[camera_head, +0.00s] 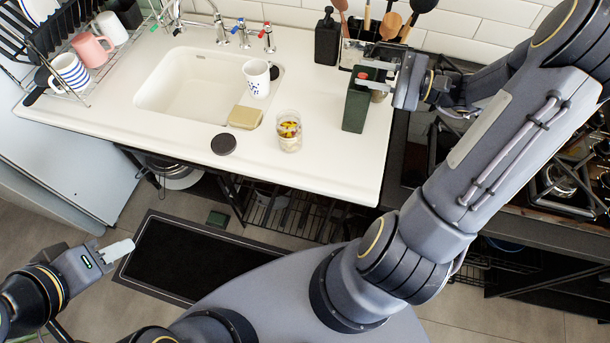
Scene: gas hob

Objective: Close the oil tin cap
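The oil tin (356,108) is a dark green upright can near the right end of the white counter. A small red cap (363,75) shows at its top. My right gripper (375,75) reaches in from the right at the top of the tin, with its fingers level with the red cap. Whether the fingers touch or grip the cap is too small to tell. My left gripper (117,250) is low on the left, above the floor and far from the tin. Its fingers overlap from this angle and nothing shows in them.
A glass jar (289,132), a sponge (245,117), a patterned cup (257,78) and a black lid (223,144) are around the sink (188,85). A utensil holder (352,53) and dark bottle (327,40) stand behind the tin. The gas hob (565,185) is right.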

